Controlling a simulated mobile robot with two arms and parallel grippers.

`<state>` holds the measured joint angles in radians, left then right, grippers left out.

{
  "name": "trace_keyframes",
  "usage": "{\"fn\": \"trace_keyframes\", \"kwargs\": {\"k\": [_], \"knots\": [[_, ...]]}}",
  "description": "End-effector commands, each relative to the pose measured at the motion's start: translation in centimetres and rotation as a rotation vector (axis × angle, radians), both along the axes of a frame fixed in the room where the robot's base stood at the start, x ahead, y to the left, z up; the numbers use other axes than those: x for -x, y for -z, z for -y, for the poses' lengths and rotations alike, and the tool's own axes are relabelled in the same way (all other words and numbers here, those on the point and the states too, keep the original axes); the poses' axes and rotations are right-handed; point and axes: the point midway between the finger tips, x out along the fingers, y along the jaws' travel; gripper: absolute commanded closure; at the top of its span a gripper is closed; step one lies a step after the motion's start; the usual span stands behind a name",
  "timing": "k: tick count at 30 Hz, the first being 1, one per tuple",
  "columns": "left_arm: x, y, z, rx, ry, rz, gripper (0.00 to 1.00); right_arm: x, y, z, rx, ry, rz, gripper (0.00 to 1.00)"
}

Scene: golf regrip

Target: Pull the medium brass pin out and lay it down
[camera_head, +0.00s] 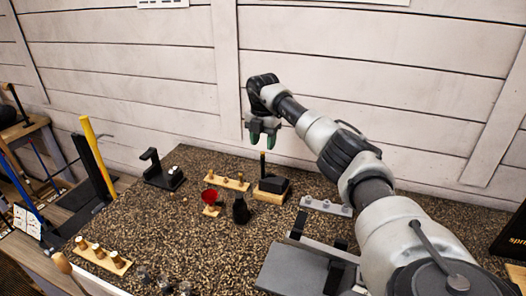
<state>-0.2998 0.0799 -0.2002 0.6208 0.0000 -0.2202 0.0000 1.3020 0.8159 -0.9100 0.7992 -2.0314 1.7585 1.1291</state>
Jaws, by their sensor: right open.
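My right gripper (262,138) is open and empty. It hangs high near the back wall, fingers pointing down. Below it, apart from the fingertips, a thin upright pin (262,162) stands at a black block on a wooden base (268,196). A wooden rack (228,184) with several small brass-coloured pins stands to its left. Another wooden strip (103,262) with several light-topped plugs lies at the front left. I cannot tell for sure which pin is the medium brass one. My left gripper is not in view.
A red cup-like piece (210,197) and a black bottle (241,211) stand in front of the rack. A black stand (163,174) is at the back left. A grey vise-like fixture (300,268) sits at the front. The speckled bench top (180,235) is clear at centre left.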

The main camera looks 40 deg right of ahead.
Motion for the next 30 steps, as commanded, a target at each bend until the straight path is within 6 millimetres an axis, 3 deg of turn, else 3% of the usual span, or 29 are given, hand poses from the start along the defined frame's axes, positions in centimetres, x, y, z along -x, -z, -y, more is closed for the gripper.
{"fn": "trace_keyframes", "kwargs": {"k": [9, 17, 20, 24, 26, 30], "knots": [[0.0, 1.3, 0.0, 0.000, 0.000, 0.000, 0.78, -0.1, -5.4, -0.1, 0.000, -0.001, 0.001, 0.54], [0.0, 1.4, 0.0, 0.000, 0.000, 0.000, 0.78, -0.3, -6.7, -0.2, -0.020, -0.011, 0.026, 0.54], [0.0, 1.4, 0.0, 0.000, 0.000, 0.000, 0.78, -1.2, -5.5, -1.1, -0.095, -0.044, 0.122, 0.54], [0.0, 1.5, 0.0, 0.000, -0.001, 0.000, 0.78, -3.2, -4.2, -3.7, -0.309, -0.086, 0.385, 0.54], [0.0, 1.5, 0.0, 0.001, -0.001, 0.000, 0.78, -3.8, -4.4, -5.0, -0.423, -0.081, 0.515, 0.54], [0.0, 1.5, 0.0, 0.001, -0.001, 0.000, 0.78, -4.2, -6.8, -7.0, -0.684, 0.002, 0.792, 0.54]]}}
